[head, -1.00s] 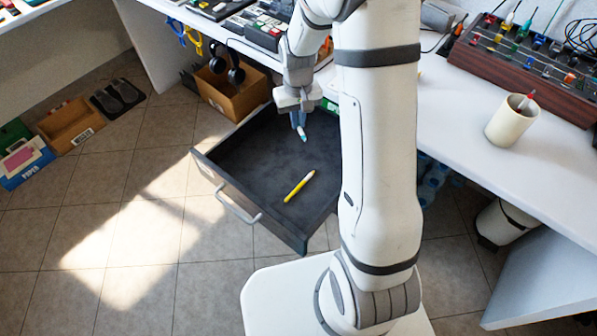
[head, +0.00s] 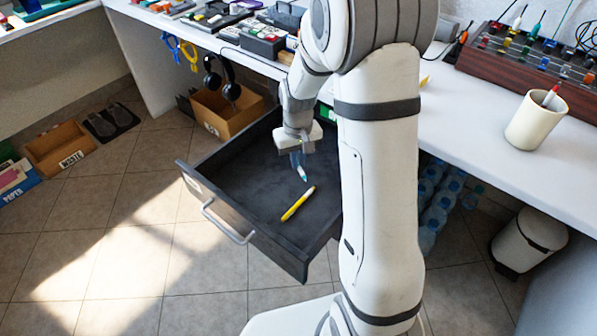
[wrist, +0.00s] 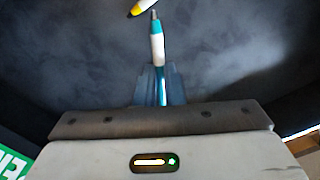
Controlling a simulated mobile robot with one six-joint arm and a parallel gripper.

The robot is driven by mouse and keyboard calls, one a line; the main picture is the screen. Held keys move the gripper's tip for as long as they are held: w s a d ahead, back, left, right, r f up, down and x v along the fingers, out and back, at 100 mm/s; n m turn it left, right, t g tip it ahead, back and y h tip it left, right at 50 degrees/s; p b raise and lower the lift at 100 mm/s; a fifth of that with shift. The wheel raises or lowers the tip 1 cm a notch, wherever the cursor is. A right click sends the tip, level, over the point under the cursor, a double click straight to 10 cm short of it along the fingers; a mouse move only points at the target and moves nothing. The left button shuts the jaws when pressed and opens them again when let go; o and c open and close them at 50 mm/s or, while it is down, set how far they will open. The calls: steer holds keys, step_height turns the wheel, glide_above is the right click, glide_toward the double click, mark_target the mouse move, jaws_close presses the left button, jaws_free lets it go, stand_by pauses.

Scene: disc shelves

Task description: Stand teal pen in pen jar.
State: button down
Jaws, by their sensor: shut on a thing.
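The teal pen (wrist: 157,45), white with teal bands, is held between the fingers of my gripper (wrist: 160,85). Its tip points away from the gripper. In the head view my gripper (head: 298,158) is over the open drawer, with the teal pen (head: 303,174) sticking out below the fingers. The pen jar (head: 535,122) is a cream cup on the white desk at the right. A red and white pen (head: 551,95) stands in it.
The open dark drawer (head: 247,227) holds a yellow pen (head: 298,203), which also shows in the wrist view (wrist: 141,8). A rack with a reddish-brown front (head: 490,68) stands behind the jar. The white desk (head: 470,130) is mostly clear left of the jar.

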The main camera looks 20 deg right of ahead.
mark_target(298, 177)
steer(key=shift+f+b, duration=0.6)
steer(key=shift+f, duration=1.35)
steer(key=shift+f, duration=0.2)
steer(key=c, duration=1.5)
jaws_free()
steer(key=shift+c, duration=0.2)
steer(key=shift+r, duration=0.1)
step_height(298, 177, up, 12)
steer(key=p, duration=0.4)
steer(key=s+r, duration=0.3)
steer(key=s, duration=0.7)
steer(key=s+r+m+t, duration=0.1)
steer(key=s+r, duration=0.3)
steer(key=s, duration=0.6)
steer(key=shift+a+r, duration=0.2)
steer(key=shift+r, duration=0.05)
